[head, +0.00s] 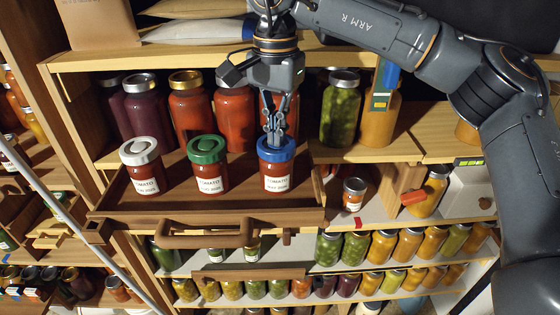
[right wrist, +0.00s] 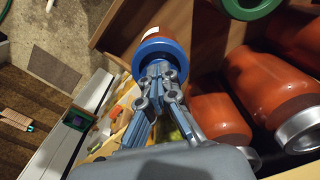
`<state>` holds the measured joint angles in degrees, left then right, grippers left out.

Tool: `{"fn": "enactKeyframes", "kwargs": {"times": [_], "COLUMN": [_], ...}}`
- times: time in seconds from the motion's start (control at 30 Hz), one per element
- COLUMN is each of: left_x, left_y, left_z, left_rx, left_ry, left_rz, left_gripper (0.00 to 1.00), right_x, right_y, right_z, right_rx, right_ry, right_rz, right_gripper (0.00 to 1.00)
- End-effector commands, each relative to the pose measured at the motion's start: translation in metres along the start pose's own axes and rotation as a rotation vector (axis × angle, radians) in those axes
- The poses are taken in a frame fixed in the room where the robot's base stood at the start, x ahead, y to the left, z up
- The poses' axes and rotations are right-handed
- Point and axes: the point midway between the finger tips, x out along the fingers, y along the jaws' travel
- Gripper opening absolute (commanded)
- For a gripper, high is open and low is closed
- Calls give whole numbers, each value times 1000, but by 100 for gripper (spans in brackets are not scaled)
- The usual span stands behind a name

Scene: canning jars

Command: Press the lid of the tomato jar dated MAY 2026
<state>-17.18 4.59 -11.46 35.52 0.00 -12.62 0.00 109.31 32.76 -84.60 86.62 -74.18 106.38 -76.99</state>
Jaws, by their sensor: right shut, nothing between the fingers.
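Three tomato jars stand in a row on a brown wooden tray (head: 110,203). The left jar has a silver-white lid (head: 139,151), the middle one a green lid (head: 206,149), the right one a blue lid (head: 270,149). Each has a white label reading TOMATO with a date line too small to read surely. My right gripper (head: 274,138) is shut and empty, pointing down at the blue lid. In the right wrist view its fingertips (right wrist: 157,72) overlap the near edge of the blue lid (right wrist: 146,49); I cannot tell whether they touch it. My left gripper is out of view.
Behind the tray stand larger jars, among them an orange-red jar (head: 190,108) and a green jar (head: 340,108). A small jar (head: 353,193) stands on the lower shelf right of the tray. A wooden handle (head: 205,236) juts out at the front. More jars fill the shelves below.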

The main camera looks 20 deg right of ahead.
Motion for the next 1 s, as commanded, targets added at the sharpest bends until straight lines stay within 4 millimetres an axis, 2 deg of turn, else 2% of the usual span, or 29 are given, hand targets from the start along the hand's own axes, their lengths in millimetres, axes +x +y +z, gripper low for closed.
{"fn": "enactKeyframes", "kwargs": {"times": [0.17,1.0], "left_x": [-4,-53], "left_y": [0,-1], "left_z": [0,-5], "left_rx": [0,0], "left_ry": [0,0], "left_rz": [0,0], "left_gripper": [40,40], "right_x": [-3,-63], "right_y": [0,0], "right_z": [0,0], "right_rx": [-1,-1], "right_ry": [-1,0], "right_rz": [4,1], "right_gripper": [0,0]}}
